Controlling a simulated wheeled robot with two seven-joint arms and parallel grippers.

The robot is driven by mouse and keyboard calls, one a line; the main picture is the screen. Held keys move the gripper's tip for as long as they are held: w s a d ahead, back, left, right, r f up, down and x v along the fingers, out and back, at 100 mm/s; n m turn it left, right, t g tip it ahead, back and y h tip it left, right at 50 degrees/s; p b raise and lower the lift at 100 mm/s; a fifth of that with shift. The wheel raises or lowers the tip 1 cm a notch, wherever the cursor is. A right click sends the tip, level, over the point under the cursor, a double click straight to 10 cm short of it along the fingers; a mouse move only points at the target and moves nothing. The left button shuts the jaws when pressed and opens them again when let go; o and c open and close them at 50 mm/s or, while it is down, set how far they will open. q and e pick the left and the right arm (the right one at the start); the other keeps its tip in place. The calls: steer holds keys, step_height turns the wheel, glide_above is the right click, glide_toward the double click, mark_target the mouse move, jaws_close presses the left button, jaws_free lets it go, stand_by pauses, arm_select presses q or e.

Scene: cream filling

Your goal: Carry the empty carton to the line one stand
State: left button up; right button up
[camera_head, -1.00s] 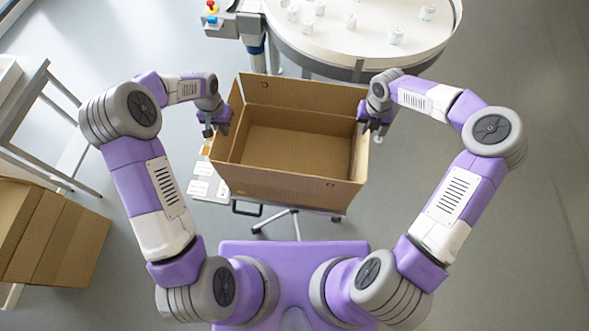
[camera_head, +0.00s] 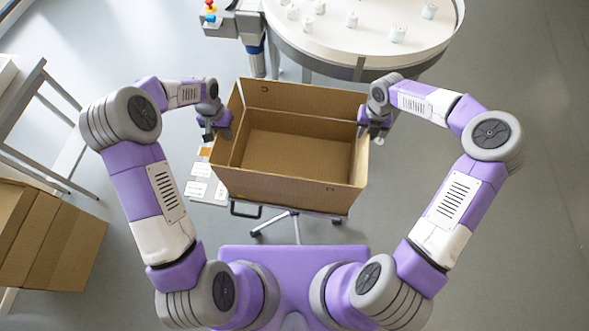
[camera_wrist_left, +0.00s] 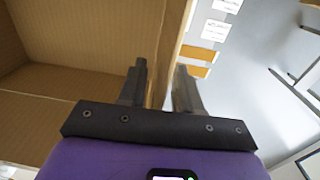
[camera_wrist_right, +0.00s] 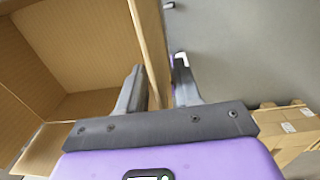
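The empty carton (camera_head: 290,186) is an open brown cardboard box in front of me in the head view, upright with its inside bare. My left gripper (camera_head: 211,132) is at its left wall, with one finger inside and one outside; the left wrist view shows the wall between the fingers (camera_wrist_left: 161,82). My right gripper (camera_head: 370,131) straddles the right wall the same way, as the right wrist view shows (camera_wrist_right: 158,82). Both look shut on the walls. A wheeled stand (camera_head: 293,211) is under the carton; whether they touch is hidden. I cannot tell which stand is line one's.
A round white table (camera_head: 330,35) with several small white cups is just beyond the carton. A post with a red knob (camera_head: 210,6) stands at its left. Brown cartons (camera_head: 60,245) and a grey rack (camera_head: 40,120) are at the left. The right floor is clear.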

arm_select(q)
step_height(320, 180, up, 12)
steer(key=shift+a, duration=0.2)
arm_select(e)
step_height(320, 180, up, 12)
steer(key=shift+d, duration=0.2)
stand_by(0.5)
arm_select(q)
steer(key=shift+r, duration=0.1)
